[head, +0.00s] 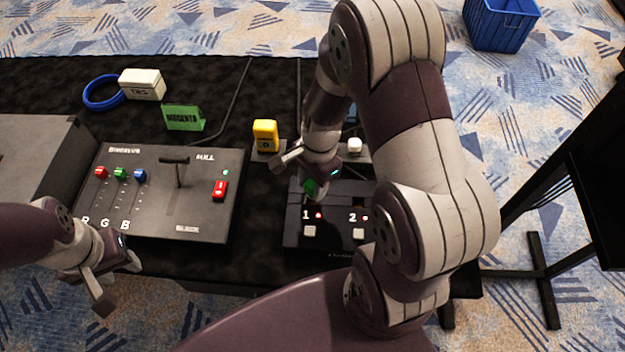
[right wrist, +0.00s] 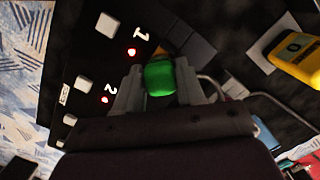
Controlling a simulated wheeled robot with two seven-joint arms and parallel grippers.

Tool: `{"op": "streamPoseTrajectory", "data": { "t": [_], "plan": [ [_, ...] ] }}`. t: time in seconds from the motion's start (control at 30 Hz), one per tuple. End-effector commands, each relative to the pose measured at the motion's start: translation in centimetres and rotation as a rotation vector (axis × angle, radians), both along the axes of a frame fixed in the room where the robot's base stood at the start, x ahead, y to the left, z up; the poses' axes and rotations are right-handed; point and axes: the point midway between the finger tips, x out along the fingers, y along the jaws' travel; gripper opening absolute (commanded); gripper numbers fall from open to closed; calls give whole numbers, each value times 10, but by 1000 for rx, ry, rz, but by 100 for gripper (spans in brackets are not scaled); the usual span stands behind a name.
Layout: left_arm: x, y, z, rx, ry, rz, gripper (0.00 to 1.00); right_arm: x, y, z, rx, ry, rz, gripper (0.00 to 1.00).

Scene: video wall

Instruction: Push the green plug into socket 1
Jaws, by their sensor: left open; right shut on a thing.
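The green plug (right wrist: 159,78) is held between the fingers of my right gripper (right wrist: 158,90) in the right wrist view. In the head view the plug (head: 310,187) shows only partly below my right gripper (head: 305,170), over the black socket box. The socket box (head: 292,222) has marks 1 and 2, each with a red light and a pale button below. The socket 1 opening is hidden by the plug and gripper, so I cannot tell whether the plug is in it. My left gripper (head: 118,280) is open and empty at the lower left, near the slider panel's front edge.
A slider panel (head: 150,215) with a lever and red switch stands left of the box. A yellow block (head: 265,135) stands behind it. A green sign (head: 184,117), white box (head: 143,84) and blue ring (head: 100,92) lie farther back. My right arm covers the box's right side.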

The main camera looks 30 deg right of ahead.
Motion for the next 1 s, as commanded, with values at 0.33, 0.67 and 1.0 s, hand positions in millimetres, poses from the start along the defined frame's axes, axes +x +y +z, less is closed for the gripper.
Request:
{"op": "streamPoseTrajectory", "data": {
  "t": [0.33,0.67,1.0],
  "plan": [
    [0,0,3,0,0,0,43,0,0,0,0,-1,-1,9],
    [0,0,8,0,0,0,43,0,0,2,0,0,-1,9],
    [0,0,9,0,0,0,43,0,0,0,0,0,-1,9]
  ]
}}
